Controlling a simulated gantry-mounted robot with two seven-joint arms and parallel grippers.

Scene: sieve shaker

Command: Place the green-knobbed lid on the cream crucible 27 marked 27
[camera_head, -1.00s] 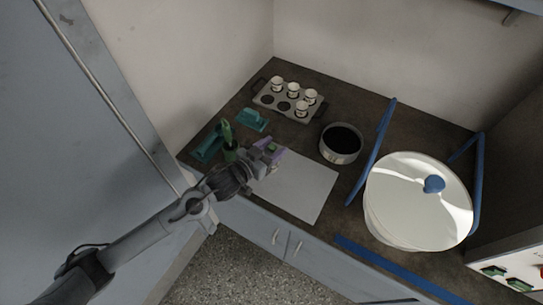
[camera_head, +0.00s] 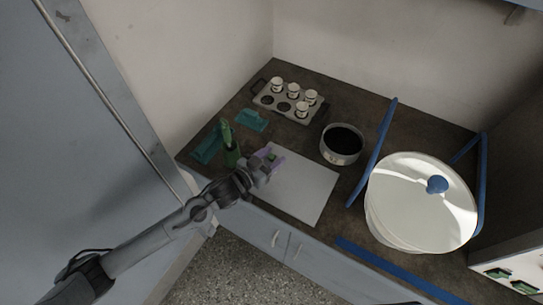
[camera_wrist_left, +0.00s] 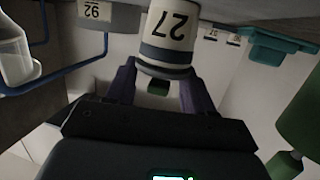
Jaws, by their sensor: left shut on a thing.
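My left gripper (camera_head: 270,158) is at the left end of the white mat, its purple fingers around a small green knob (camera_head: 273,157). In the left wrist view the picture is upside down. The cream crucible 27 (camera_wrist_left: 168,22) stands in front of the fingers, its number facing me, its top end towards them. The lid (camera_wrist_left: 165,72) is at that top end, its green knob (camera_wrist_left: 158,88) between the fingers (camera_wrist_left: 158,92), which are shut on the lid. Whether the lid is fully seated is unclear. The crucible is hidden in the head view. My right gripper is not in view.
A tray (camera_head: 262,88) with several cups stands at the back. A green bottle (camera_head: 229,150) and teal items (camera_head: 250,120) are left of the gripper. The mat (camera_head: 305,190) is otherwise clear. A dark round pan (camera_head: 342,157) and a large white vessel (camera_head: 415,225) lie to the right.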

